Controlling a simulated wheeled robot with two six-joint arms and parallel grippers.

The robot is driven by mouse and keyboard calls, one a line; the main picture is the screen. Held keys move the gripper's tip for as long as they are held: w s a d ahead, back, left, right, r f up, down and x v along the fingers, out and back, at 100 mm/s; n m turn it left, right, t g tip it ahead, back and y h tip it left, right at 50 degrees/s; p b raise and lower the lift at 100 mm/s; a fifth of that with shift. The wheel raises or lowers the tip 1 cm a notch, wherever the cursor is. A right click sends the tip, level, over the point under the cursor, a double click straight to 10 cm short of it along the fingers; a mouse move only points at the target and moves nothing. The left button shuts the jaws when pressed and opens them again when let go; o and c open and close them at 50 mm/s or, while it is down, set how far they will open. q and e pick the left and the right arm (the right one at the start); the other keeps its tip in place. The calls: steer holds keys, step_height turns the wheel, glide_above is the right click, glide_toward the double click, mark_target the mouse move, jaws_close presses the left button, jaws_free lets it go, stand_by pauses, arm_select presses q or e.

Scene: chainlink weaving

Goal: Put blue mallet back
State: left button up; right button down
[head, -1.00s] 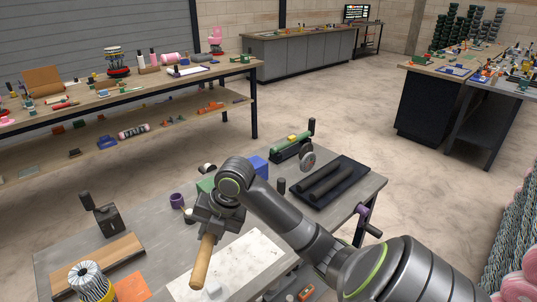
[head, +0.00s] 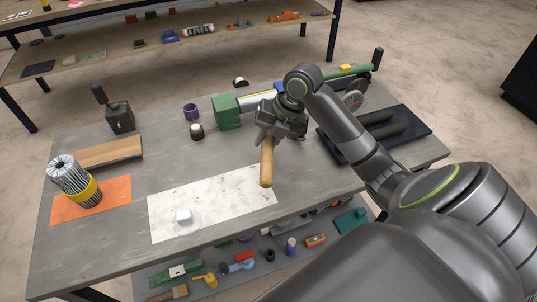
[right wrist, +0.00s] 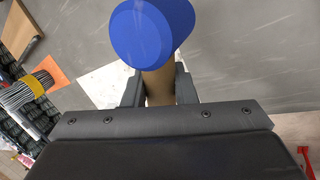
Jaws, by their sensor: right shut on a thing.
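My right gripper (head: 268,137) is shut on the blue mallet, gripping its tan wooden handle (head: 266,165). The handle points down toward the front of the grey table, near the right end of a white sheet (head: 190,208). In the right wrist view the mallet's blue head (right wrist: 150,30) sits just past the fingers (right wrist: 158,88), with the handle between them. In the head view, a bit of blue (head: 280,86) shows behind the gripper; I cannot tell if it is the head. My left gripper is not in view.
A green block (head: 227,112), a purple cup (head: 191,112) and a black tray with dark rollers (head: 420,128) stand near the gripper. The lower shelf (head: 225,282) holds several tools.

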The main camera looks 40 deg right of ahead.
step_height(320, 180, down, 2)
steer(key=shift+a+f, duration=0.15)
steer(key=shift+f, duration=0.05)
step_height(320, 180, down, 4)
steer(key=shift+r+p, duration=0.15)
steer(key=shift+p, duration=0.15)
steer(key=shift+f, duration=0.25)
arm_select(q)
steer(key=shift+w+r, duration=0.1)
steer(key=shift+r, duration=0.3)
arm_select(e)
steer(key=shift+f, duration=0.25)
steer(key=c, duration=1.2)
jaws_free()
steer(key=shift+r, duration=0.1)
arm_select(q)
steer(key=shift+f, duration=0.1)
arm_select(e)
steer(key=shift+o, duration=0.2)
